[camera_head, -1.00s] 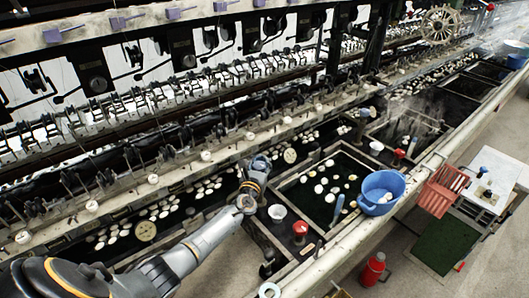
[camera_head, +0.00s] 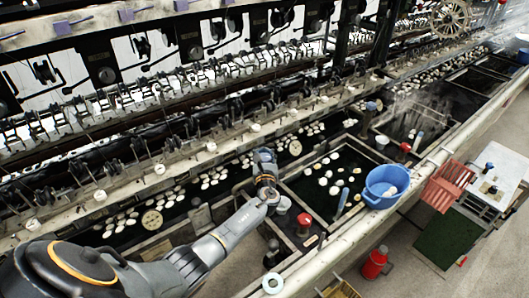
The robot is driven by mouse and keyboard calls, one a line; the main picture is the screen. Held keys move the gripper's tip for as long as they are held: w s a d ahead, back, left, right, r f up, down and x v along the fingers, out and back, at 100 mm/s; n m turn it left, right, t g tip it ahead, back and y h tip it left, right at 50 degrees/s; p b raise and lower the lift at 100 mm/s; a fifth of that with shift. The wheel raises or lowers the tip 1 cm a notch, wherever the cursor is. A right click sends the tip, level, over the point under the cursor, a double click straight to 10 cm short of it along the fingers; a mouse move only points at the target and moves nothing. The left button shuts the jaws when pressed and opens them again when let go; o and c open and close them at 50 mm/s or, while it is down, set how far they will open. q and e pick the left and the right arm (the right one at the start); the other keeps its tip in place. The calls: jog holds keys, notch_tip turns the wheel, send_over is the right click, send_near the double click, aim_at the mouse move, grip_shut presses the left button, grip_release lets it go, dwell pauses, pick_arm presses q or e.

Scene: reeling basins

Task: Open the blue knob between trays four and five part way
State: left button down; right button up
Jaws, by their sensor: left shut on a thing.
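My left gripper (camera_head: 264,160) reaches over the basin edge and points away from me, down toward the channel between two trays. It is shut on the blue knob, which its fingers mostly hide. My left arm comes in from the lower left, with its wrist just below the gripper. A tray (camera_head: 281,185) with dark water and pale cocoons lies to the right of the gripper. A red-topped knob (camera_head: 304,219) and a pale cup (camera_head: 283,204) stand just below right of it. My right gripper is not in view.
A blue basin (camera_head: 378,199) sits on the front ledge at right. A red crate (camera_head: 447,187) and a white table (camera_head: 500,168) stand beyond it. A red container (camera_head: 373,265) is on the floor. The reeling machine's long row of metal fittings runs behind the gripper.

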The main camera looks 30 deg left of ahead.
pick_arm(q)
jog(key=c, duration=1.1)
grip_release()
jog(key=shift+s+f, duration=0.1)
jog(key=shift+f, duration=0.1)
jog(key=shift+c, duration=0.2)
jog(key=shift+r, duration=0.15)
jog(key=shift+s+d, duration=0.1)
jog(key=v, duration=1.1)
jog(key=shift+s+d, duration=0.25)
jog(key=shift+s, duration=0.1)
